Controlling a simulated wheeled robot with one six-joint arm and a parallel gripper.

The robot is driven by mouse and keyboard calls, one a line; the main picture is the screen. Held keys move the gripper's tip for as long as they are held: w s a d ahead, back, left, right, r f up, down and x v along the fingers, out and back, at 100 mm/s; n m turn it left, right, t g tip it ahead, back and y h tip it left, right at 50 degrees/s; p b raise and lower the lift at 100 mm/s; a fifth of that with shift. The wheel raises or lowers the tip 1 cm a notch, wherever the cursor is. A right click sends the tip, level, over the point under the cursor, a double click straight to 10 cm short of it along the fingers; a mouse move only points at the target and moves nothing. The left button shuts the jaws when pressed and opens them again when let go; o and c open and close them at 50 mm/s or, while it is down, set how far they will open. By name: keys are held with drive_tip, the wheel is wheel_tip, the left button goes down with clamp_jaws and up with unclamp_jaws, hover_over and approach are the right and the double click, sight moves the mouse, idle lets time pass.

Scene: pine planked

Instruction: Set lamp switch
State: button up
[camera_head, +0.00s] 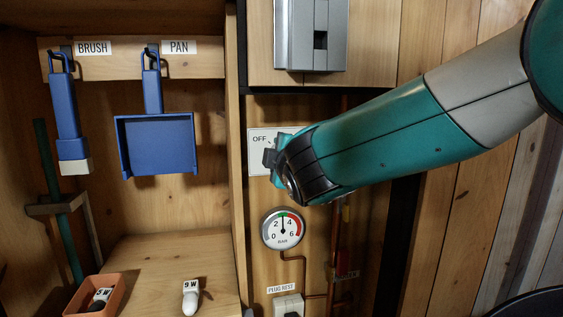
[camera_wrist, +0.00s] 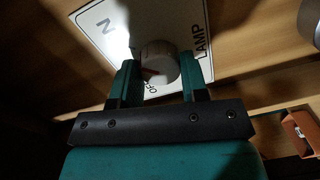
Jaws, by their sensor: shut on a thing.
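My gripper (camera_wrist: 158,72) is shut on the knob, one teal finger on each side. In the head view my gripper (camera_head: 272,159) covers the knob and the plate's right part, so the knob is hidden there.
A pressure gauge (camera_head: 284,229) sits just below the switch, with copper pipes and a plug rest (camera_head: 288,305) under it. A grey box (camera_head: 311,35) is above. A blue brush (camera_head: 68,120) and pan (camera_head: 157,145) hang left. An orange tray (camera_head: 112,290) and a bulb (camera_head: 191,297) are lower left.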

idle(0.3)
drive_tip(key=o, duration=0.9)
drive_tip(key=b+v, duration=0.5)
drive_tip(key=v, duration=1.2)
drive_tip(key=shift+s+d, duration=0.1)
drive_tip(key=shift+s, duration=0.1)
